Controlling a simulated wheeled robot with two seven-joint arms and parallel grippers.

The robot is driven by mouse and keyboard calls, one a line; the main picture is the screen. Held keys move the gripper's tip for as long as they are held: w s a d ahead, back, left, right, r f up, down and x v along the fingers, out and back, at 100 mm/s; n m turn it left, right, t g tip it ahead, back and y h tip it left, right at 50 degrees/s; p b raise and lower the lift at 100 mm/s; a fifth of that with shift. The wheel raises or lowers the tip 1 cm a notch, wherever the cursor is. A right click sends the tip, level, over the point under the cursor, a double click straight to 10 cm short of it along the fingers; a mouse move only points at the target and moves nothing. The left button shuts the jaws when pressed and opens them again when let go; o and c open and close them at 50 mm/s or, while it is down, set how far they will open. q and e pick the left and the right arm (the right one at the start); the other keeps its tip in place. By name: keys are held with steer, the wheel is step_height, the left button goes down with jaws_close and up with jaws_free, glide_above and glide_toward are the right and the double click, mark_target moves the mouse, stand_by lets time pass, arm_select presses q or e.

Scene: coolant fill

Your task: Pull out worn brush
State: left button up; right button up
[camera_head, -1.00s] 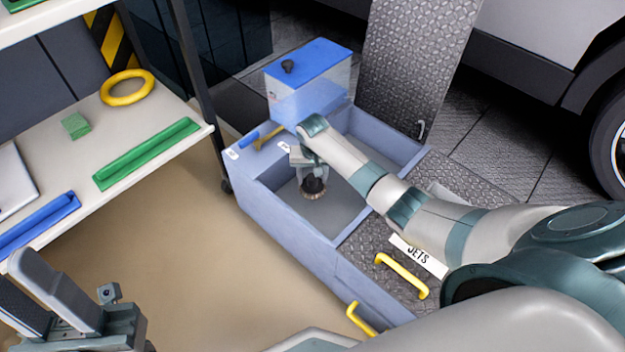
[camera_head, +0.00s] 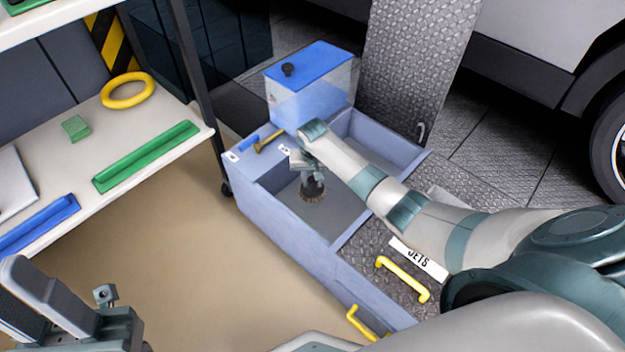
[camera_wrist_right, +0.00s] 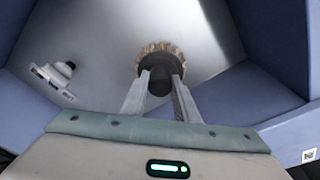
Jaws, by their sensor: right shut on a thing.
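The worn brush (camera_head: 312,193) is a dark round body with a ragged tan bristle ring, in the open compartment of the blue-grey cabinet (camera_head: 290,228). In the right wrist view the brush (camera_wrist_right: 159,62) stands between the two fingertips, bristles away from the palm. My right gripper (camera_wrist_right: 160,82) is shut on its dark body. In the head view my right gripper (camera_head: 311,180) reaches down into the compartment from above. Whether the brush touches the floor or its seat is unclear. My left gripper (camera_head: 50,290) is at the lower left, empty, its fingers apart.
A clear tank with a blue lid (camera_head: 310,68) stands at the cabinet's back. A raised tread-plate lid (camera_head: 405,70) is behind. A white nozzle-like fitting (camera_wrist_right: 60,75) sits inside the compartment. A shelf (camera_head: 150,105) with green and blue trays and a yellow ring is at left.

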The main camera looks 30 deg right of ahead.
steer(key=shift+r+p, duration=0.35)
steer(key=shift+p, duration=0.15)
stand_by(0.7)
